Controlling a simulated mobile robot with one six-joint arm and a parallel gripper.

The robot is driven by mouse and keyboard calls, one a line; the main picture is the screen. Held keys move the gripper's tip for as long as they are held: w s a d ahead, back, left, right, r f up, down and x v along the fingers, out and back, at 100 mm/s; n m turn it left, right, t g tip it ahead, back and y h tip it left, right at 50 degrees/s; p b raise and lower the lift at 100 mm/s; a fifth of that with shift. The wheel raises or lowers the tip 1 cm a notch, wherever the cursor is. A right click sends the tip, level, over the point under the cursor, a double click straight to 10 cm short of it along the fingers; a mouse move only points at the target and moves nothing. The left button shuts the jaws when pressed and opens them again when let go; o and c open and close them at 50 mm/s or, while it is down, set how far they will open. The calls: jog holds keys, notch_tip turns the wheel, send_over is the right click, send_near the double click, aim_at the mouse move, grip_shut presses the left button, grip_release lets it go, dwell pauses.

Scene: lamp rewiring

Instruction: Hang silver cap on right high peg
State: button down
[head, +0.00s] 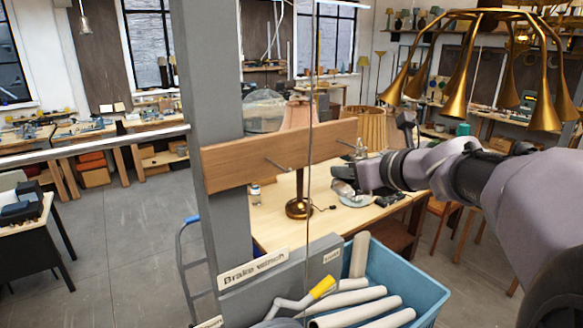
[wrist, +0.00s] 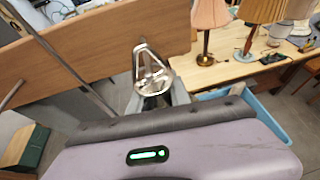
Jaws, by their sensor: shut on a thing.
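A silver cap (wrist: 153,77) with an open loop at its top is held at my gripper (wrist: 152,103) in the wrist view. My gripper (head: 357,180) is shut on it. In the head view the cap (head: 343,187) shows small, just below the right end of a wooden board (head: 235,163). The board carries a left peg (head: 278,165) and a right peg (head: 345,143). The cap appears lower than the right peg and apart from it, though its depth to the board is hard to tell. In the wrist view the board (wrist: 95,55) lies left of and behind the cap.
A grey post (head: 212,90) bears the board, and a thin vertical cable (head: 309,100) runs in front of it. A blue bin (head: 425,285) with white tubes stands below. A workbench with a lamp (head: 299,208) is behind. A brass chandelier (head: 460,75) hangs at upper right.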

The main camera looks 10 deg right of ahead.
jog(key=shift+w+f+b, duration=0.1)
jog(key=shift+f+b, duration=0.55)
jog(key=shift+f, duration=0.1)
jog(key=shift+r, duration=0.1)
jog(key=c, duration=1.1)
grip_release()
jog(key=v, duration=1.7)
jog(key=shift+b, duration=0.35)
